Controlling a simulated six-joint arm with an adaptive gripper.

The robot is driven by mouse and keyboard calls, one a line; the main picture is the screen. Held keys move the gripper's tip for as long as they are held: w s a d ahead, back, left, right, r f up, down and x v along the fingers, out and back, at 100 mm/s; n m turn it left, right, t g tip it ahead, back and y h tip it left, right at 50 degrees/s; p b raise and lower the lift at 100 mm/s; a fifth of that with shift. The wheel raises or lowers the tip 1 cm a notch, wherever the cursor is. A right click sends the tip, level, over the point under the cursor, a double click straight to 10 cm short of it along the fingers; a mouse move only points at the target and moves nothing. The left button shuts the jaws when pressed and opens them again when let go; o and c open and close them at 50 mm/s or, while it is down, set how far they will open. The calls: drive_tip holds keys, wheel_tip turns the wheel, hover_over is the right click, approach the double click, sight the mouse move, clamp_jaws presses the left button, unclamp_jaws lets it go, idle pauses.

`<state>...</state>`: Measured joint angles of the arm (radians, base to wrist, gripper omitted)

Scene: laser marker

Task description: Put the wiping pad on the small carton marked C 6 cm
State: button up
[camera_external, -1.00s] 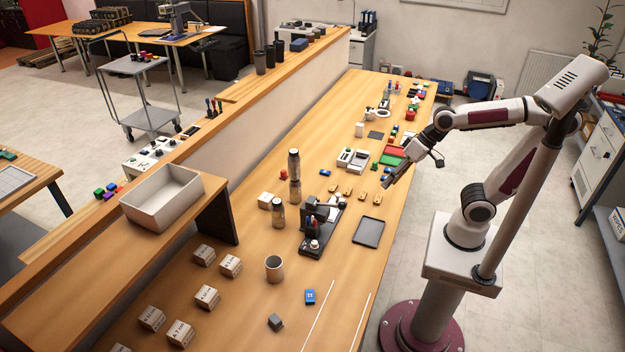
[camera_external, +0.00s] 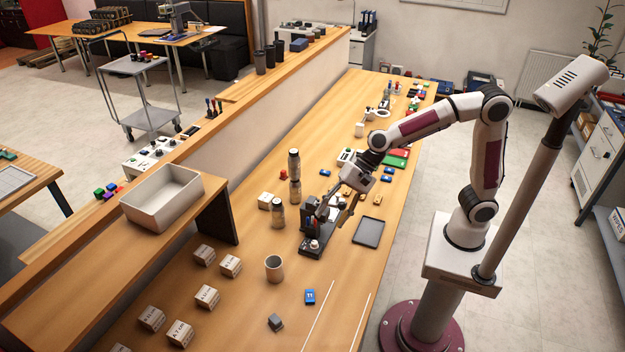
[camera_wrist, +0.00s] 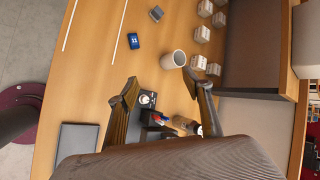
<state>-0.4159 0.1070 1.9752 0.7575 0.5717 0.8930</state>
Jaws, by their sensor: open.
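A small dark grey block (camera_external: 275,322), which looks like the wiping pad, lies on the near part of the bench; it also shows at the top of the wrist view (camera_wrist: 156,13). Several small cartons with printed labels stand to its left, among them one at the back (camera_external: 204,255), one in the middle (camera_external: 207,297) and one at the front (camera_external: 180,332). The lettering is too small for me to tell which is C. My gripper (camera_external: 328,212) is open and empty above the black marker device, well apart from the block. Its two fingers are spread in the wrist view (camera_wrist: 160,87).
A grey cup (camera_external: 274,269) stands between the cartons and the black device (camera_external: 312,243). A blue labelled box (camera_external: 310,297) lies right of the block. A dark flat tray (camera_external: 369,232) lies near the bench's right edge. Tall jars (camera_external: 294,175) stand behind the device.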

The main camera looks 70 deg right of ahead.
drive_tip(key=w+a+f+m+y, duration=0.1)
drive_tip(key=w+a+f+m, duration=0.15)
drive_tip(key=a, duration=0.35)
drive_tip(key=w+a+f+m, duration=0.1)
drive_tip(key=a+f+m, duration=0.25)
drive_tip(key=a, duration=0.25)
drive_tip(key=m+g, duration=0.1)
drive_tip(key=m, duration=0.4)
approach(276, 317)
drive_tip(key=f, duration=0.1)
drive_tip(key=a+f, duration=0.1)
drive_tip(key=f, duration=0.1)
drive_tip(key=shift+w, duration=0.2)
drive_tip(key=shift+a, duration=0.1)
drive_tip(key=shift+x, duration=1.05)
drive_tip(key=shift+a, duration=0.2)
drive_tip(key=shift+w+f, duration=0.1)
drive_tip(key=shift+w+a+f, duration=0.25)
drive_tip(key=shift+a+f, duration=0.1)
drive_tip(key=shift+a, duration=0.25)
drive_tip(key=shift+w+a+f, duration=0.25)
drive_tip(key=shift+a+f, duration=0.1)
drive_tip(key=shift+a, duration=0.25)
drive_tip(key=shift+x, duration=1.15)
